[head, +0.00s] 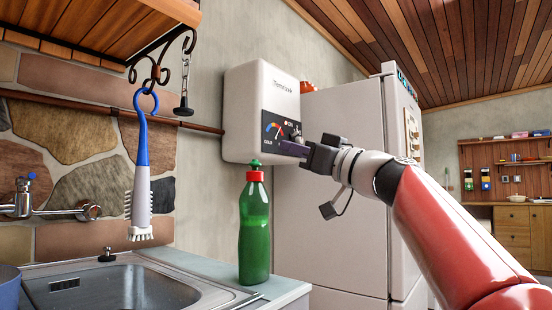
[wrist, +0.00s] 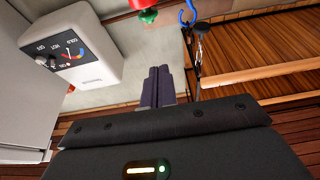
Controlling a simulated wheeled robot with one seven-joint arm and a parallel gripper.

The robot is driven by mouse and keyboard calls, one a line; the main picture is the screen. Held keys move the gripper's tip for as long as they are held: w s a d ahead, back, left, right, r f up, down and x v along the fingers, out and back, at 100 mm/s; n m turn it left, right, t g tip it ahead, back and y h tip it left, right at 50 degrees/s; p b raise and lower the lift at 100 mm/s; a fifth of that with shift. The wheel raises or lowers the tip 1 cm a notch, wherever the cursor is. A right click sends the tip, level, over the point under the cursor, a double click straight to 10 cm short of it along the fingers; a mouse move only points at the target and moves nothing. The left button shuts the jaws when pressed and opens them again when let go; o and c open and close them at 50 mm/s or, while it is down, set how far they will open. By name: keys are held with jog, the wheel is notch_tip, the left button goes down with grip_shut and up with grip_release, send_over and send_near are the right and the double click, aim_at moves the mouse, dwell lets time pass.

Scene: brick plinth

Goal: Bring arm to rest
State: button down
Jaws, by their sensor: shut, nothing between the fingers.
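My gripper (head: 284,147) is in the middle of the head view, at the end of my raised red and white arm. Its dark fingers point left, in front of the lower right part of the white water heater (head: 262,108). The fingers are closed together with nothing between them. In the wrist view the closed purple-grey fingers (wrist: 158,87) show at the centre, with bare wall behind them. I cannot tell from these views how far the fingertips are from the heater.
A green bottle with a red cap (head: 254,230) stands on the counter below and left of my gripper. A blue-handled brush (head: 141,190) hangs from a hook under the wooden shelf (head: 95,22). A white fridge (head: 335,200) stands behind my gripper. A sink (head: 120,288) is at lower left.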

jog(key=shift+v, duration=0.85)
jog(key=s+a+f+m+g+h+p, duration=0.1)
jog(key=s+f+m+g+h, duration=0.2)
jog(key=f, duration=0.8)
jog(key=s+a+f+m+h+p, duration=0.1)
jog(key=s+f+m+h, duration=0.2)
jog(key=f+h, duration=0.5)
jog(key=s+d+f+m+g+h, duration=0.1)
jog(key=s+d+f, duration=0.3)
jog(key=f, duration=0.6)
jog(key=s+d+f+m+g+h+p, duration=0.1)
jog(key=s+d+f+m+g+h, duration=0.1)
jog(key=s+f, duration=0.7)
jog(key=s+d+f+m+g+h+p, duration=0.1)
jog(key=s+d+f+g+h, duration=0.1)
jog(key=s+d+f, duration=0.4)
notch_tip(320, 180, down, 5)
jog(key=shift+s+f+h, duration=0.2)
jog(key=shift+s+h, duration=0.45)
jog(key=shift+h, duration=0.05)
jog(key=shift+a, duration=0.1)
